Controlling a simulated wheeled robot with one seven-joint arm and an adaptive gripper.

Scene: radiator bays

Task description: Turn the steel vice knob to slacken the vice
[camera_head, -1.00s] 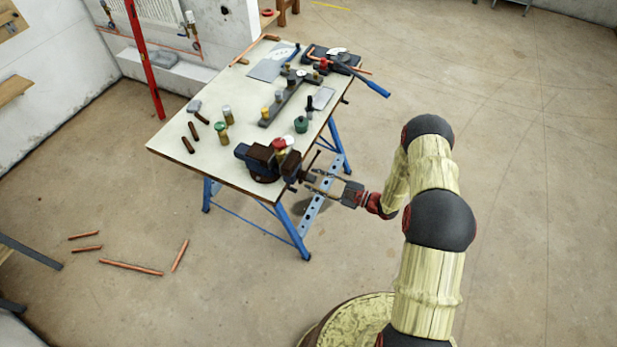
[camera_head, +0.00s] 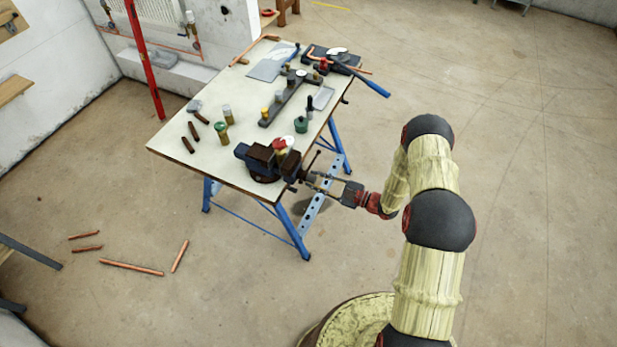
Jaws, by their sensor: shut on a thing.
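The vice (camera_head: 263,160), dark blue and brown, is fixed at the near right corner of the workbench. A valve with a red top (camera_head: 280,147) stands upright at its jaws; I cannot tell whether the vice grips it. The steel vice knob is small and mostly hidden by the fingers, at the vice's right end. My gripper (camera_head: 312,180) reaches in from the right, with its fingers shut on the knob. A dark bar (camera_head: 312,160) sticks up beside the fingertips.
The workbench top (camera_head: 190,160) carries a grey rail (camera_head: 290,98) with fittings, a green-topped pot (camera_head: 301,124), a hammer (camera_head: 198,110) and a blue-handled tool (camera_head: 370,87). Copper pipes (camera_head: 130,267) lie on the floor at left. The floor to the right is clear.

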